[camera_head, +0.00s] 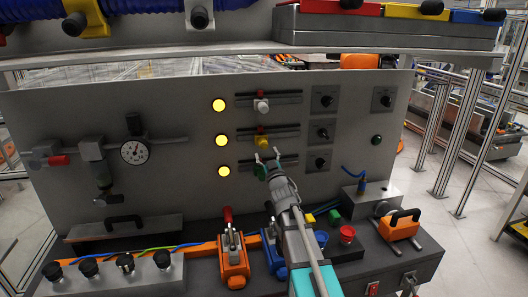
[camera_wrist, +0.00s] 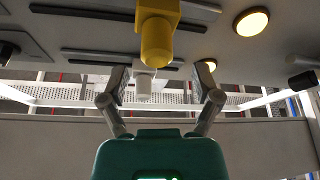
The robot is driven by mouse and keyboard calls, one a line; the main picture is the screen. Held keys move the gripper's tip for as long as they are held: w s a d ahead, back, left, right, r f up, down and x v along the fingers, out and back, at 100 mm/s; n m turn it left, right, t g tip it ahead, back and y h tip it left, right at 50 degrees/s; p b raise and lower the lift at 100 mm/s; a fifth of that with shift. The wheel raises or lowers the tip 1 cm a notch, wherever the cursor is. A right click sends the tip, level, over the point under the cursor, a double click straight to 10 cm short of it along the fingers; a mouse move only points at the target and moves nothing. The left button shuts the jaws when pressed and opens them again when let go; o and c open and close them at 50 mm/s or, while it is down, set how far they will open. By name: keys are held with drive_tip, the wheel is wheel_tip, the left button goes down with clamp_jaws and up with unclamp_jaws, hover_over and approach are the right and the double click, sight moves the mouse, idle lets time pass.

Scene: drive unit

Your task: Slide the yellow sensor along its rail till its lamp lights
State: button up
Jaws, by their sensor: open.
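The yellow sensor (camera_head: 262,141) sits on the middle of three dark rails (camera_head: 286,131) on the grey panel. In the wrist view the yellow sensor (camera_wrist: 157,40) hangs at the top centre. My gripper (camera_head: 267,155) is open just below it in the head view. In the wrist view my gripper (camera_wrist: 161,80) has its fingers spread, one to each side of the sensor's line, with nothing held. The round lamp (camera_head: 221,140) left of the middle rail looks bright yellow, as do the lamps above (camera_head: 218,105) and below (camera_head: 224,171).
A white sensor (camera_head: 261,106) sits on the upper rail; the lower rail is partly hidden by my gripper. Black knobs (camera_head: 322,133) stand right of the rails. Orange (camera_head: 233,262) and blue clamps rise from the bench below. A shelf (camera_head: 230,50) overhangs the panel.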

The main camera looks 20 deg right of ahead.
drive_tip(key=b+v, duration=0.3)
drive_tip(key=v, duration=0.5)
drive_tip(key=shift+s, duration=0.4)
drive_tip(key=shift+f, duration=0.15)
